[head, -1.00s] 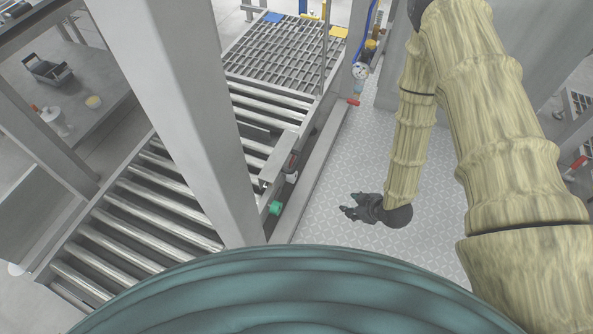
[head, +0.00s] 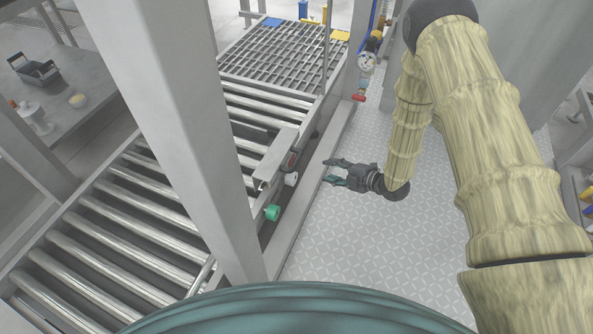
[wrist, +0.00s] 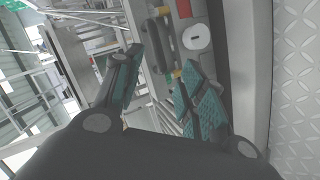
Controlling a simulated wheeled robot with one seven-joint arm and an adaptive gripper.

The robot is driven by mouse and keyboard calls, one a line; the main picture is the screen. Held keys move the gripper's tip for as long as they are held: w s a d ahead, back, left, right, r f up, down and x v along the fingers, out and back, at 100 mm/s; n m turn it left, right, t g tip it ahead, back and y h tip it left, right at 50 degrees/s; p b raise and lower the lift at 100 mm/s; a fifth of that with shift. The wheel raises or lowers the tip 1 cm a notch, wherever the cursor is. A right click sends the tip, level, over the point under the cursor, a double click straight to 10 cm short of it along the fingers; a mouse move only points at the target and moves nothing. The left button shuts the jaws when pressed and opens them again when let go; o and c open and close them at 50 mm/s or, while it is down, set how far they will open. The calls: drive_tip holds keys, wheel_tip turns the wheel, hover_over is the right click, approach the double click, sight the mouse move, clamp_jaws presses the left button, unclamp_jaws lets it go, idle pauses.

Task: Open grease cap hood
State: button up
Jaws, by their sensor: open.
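My gripper (head: 329,170) is open and empty beside the conveyor's side rail, its fingers pointing left toward the rail. In the wrist view the open fingers (wrist: 160,62) spread in front of the conveyor's side fittings. A bent grey metal cover (head: 277,156) sits on the conveyor side. A white round part (head: 291,179) and a green knob (head: 272,212) sit near it. The white part also shows in the wrist view (wrist: 197,37), above the right finger and apart from it. I cannot tell for certain which part is the grease cap hood.
A roller conveyor (head: 130,220) runs along the left to a grated platform (head: 285,57). A grey post (head: 185,130) stands in front of it. A gauge (head: 366,62) and red valve handle (head: 358,97) are beyond my gripper. The patterned floor (head: 335,235) is clear.

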sight(296, 161)
drive_tip(key=shift+w+a+f+n+g+y+b, duration=0.35)
drive_tip(key=shift+w+a+f+n+y+b, duration=0.4)
drive_tip(key=shift+w+a+n+b, duration=1)
drive_tip(key=shift+w+a+f+n+g+y+b, duration=0.4)
drive_tip(key=shift+w+a+f+n+b, duration=0.65)
drive_tip(key=shift+a+b, duration=1.4)
drive_tip(key=shift+w+a+f+n+g+y+b, duration=0.25)
drive_tip(key=shift+w+a+f+n+y+b, duration=0.55)
drive_tip(key=shift+w+a+n+b, duration=0.95)
drive_tip(key=shift+s+a+f+m+b, duration=0.15)
drive_tip(key=shift+s+a+m+b, duration=0.1)
drive_tip(key=shift+m+b, duration=0.25)
drive_tip(key=shift+d, duration=0.1)
clamp_jaws()
